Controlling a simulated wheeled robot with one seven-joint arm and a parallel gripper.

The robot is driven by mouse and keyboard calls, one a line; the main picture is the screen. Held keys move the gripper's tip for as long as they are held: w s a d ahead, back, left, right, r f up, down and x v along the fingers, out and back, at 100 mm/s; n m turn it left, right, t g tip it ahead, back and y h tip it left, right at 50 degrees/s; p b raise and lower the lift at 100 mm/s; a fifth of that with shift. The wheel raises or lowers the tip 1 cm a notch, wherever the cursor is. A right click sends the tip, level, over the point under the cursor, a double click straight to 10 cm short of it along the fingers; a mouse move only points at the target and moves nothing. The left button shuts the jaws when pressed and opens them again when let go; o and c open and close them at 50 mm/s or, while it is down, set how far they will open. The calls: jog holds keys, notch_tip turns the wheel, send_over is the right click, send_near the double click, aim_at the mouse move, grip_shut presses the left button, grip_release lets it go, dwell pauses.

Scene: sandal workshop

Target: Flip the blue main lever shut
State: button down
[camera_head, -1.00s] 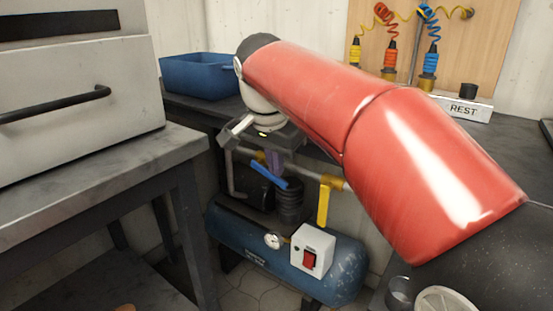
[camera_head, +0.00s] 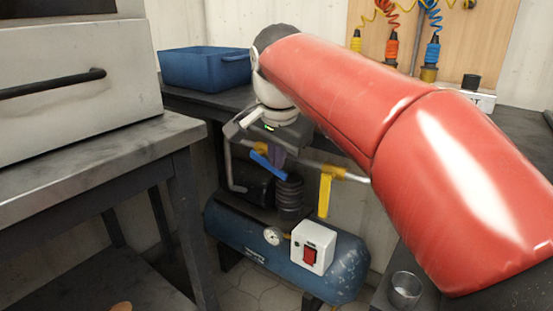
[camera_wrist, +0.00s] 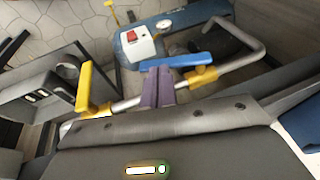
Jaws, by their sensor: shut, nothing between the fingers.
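The blue lever (camera_head: 268,166) sits on a grey pipe (camera_head: 349,176) above the compressor. In the head view it slants down to the right; in the wrist view (camera_wrist: 190,61) it lies at a shallow angle to the pipe, with a yellow fitting (camera_wrist: 201,76) near its right end. My gripper (camera_head: 278,160) is shut and empty, its purple fingers pointing down at the lever. In the wrist view the fingertips (camera_wrist: 157,72) overlap the lever's left part; I cannot tell whether they touch. A yellow lever (camera_head: 324,195) hangs from the same pipe at the right.
Below is the blue compressor tank (camera_head: 235,245) with a red-switched white box (camera_head: 325,240) and a gauge (camera_head: 272,236). A grey workbench (camera_head: 120,150) stands at the left, a blue bin (camera_head: 195,70) behind. A small cup (camera_head: 405,290) is at the lower right.

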aim_at(281, 171)
jog(key=shift+f, duration=0.2)
notch_tip(281, 171, down, 2)
jog(key=t+y+b, duration=0.1)
jog(key=b, duration=0.1)
jog(key=y+b, duration=0.1)
jog(key=b, duration=0.1)
jog(key=shift+s+d+m+t+b, duration=0.15)
jog(key=shift+m+t+b, duration=0.15)
jog(key=shift+t+b, duration=0.1)
jog(key=shift+t+y, duration=0.5)
jog(key=shift+y, duration=0.3)
jog(key=f+b, duration=0.1)
jog(key=w+a+f+b, duration=0.1)
jog(key=f, duration=0.1)
jog(key=f+b, duration=0.1)
jog(key=shift+w+a+f, duration=0.2)
jog(key=shift+a+f, duration=0.15)
jog(key=p+v, duration=0.1)
jog(key=v, duration=0.6)
jog(key=shift+s+r, duration=0.25)
jog(key=shift+r, duration=0.05)
